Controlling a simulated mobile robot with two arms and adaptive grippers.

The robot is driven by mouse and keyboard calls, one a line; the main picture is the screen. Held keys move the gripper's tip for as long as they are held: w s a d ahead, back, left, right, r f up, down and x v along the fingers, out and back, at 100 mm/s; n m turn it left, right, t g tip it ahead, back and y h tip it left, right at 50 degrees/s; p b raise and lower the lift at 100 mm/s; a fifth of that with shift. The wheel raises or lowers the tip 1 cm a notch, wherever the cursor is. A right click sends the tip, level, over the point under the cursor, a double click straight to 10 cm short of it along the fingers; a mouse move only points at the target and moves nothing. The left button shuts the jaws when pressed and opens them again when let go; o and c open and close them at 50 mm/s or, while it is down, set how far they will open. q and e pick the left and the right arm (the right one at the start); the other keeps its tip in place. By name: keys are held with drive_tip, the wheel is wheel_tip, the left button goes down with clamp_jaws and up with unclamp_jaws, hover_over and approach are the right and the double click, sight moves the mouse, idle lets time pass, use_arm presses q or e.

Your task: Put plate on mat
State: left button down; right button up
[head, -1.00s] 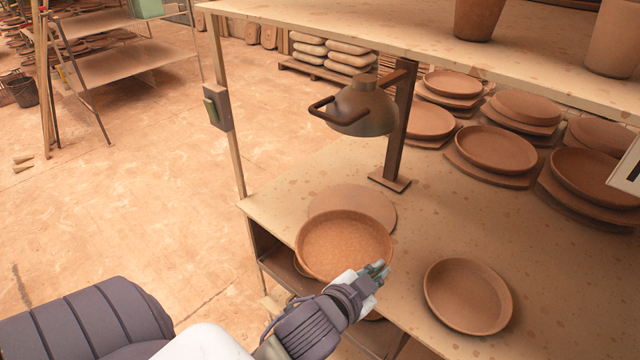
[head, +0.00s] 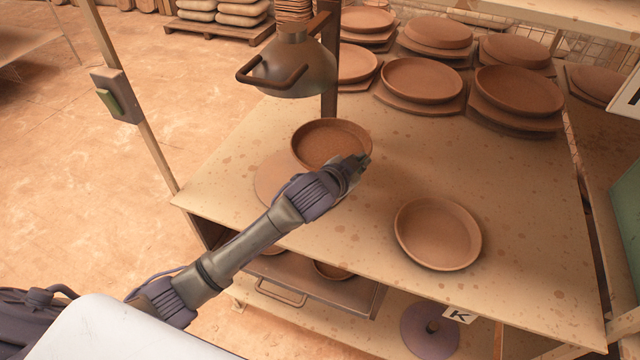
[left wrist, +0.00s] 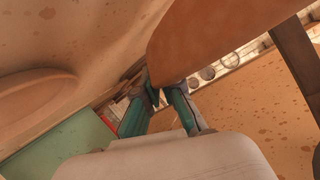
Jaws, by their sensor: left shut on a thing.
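My left gripper (head: 358,164) is shut on the near right rim of a round terracotta plate (head: 330,145). The plate also shows large in the left wrist view (left wrist: 215,40), beside the gripper fingers (left wrist: 160,103). In the head view the plate overlaps the far right part of a flat round clay-coloured mat (head: 268,182) on the table. My arm hides part of the mat. I cannot tell whether the plate touches it. A second terracotta plate (head: 438,233) lies on the table to the right. My right gripper is not in view.
A press (head: 295,65) with a dark handle and post (head: 329,60) stands just behind the held plate. Several plates on boards (head: 422,80) fill the back of the table (head: 540,230). A drawer (head: 320,285) sits below.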

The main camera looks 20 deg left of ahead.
use_arm(q)
drive_tip(key=s+a+f, duration=0.1)
drive_tip(key=a, duration=0.1)
drive_tip(key=s+a+f+p, duration=0.1)
drive_tip(key=a, duration=0.1)
drive_tip(key=s+a+f, duration=0.1)
drive_tip(key=a+f, duration=0.1)
drive_tip(key=shift+s+a, duration=0.25)
drive_tip(key=shift+a+f, duration=0.1)
drive_tip(key=shift+f, duration=0.2)
wheel_tip(320, 180, down, 3)
drive_tip(key=shift+f+p, duration=0.2)
drive_tip(key=shift+p, duration=0.15)
drive_tip(key=shift+f, duration=0.1)
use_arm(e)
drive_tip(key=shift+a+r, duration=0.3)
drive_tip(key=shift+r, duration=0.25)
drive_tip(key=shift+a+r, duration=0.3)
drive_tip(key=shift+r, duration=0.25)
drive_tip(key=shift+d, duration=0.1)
use_arm(q)
drive_tip(key=c, duration=1.8)
unclamp_jaws()
drive_tip(key=shift+f, duration=0.25)
drive_tip(key=o, duration=0.5)
drive_tip(key=shift+s, duration=0.1)
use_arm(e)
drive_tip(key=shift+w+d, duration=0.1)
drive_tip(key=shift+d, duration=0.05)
